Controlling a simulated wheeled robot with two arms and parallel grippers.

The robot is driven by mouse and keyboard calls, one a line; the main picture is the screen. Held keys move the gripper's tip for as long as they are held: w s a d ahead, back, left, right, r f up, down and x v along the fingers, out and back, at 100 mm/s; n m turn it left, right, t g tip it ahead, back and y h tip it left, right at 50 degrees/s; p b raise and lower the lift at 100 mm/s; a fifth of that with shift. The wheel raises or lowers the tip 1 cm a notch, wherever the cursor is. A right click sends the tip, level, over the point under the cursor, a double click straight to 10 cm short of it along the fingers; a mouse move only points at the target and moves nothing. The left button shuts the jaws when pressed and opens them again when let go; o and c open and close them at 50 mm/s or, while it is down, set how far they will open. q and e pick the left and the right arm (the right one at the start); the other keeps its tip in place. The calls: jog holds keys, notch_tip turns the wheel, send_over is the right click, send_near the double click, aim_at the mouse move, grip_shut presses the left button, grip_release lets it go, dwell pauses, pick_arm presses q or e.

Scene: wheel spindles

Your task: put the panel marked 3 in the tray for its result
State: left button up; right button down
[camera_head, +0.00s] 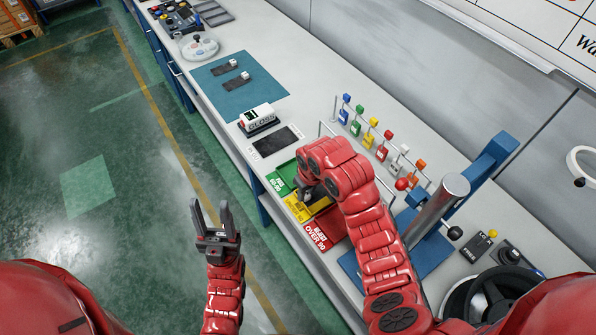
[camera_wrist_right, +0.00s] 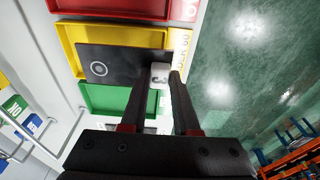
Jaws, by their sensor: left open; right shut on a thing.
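The panel marked 3 (camera_wrist_right: 115,62) is a dark plate with a ring mark and a white block bearing a 3. My right gripper (camera_wrist_right: 167,76) is shut on this white block. The panel is over or inside the yellow tray (camera_wrist_right: 67,38); I cannot tell if it touches the bottom. In the head view my right gripper (camera_head: 306,192) is above the yellow tray (camera_head: 297,211), and my arm partly hides it. The green tray (camera_head: 280,180) and the red tray (camera_head: 318,236) lie on either side. My left gripper (camera_head: 211,208) is open and empty over the floor.
Two dark panels with white blocks lie on a teal mat (camera_head: 262,100). A gloss meter (camera_head: 257,118) and a dark plate (camera_head: 273,143) lie between mat and trays. Coloured padlocks (camera_head: 367,139) hang behind. A blue press with a metal cylinder (camera_head: 437,212) stands right of my right arm.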

jog(key=b, duration=0.7)
send_over(291, 175)
jog(key=s, duration=0.2)
jog(key=shift+d+f, duration=0.4)
jog(key=shift+f, duration=0.3)
jog(key=shift+w+a, duration=0.2)
jog(key=shift+w, duration=0.5)
notch_tip(291, 175, down, 3)
jog(key=shift+s+r+b, duration=0.1)
jog(key=shift+b, duration=0.25)
jog(key=shift+f, duration=0.35)
jog(key=shift+f, duration=0.2)
jog(key=c, duration=0.9)
grip_release()
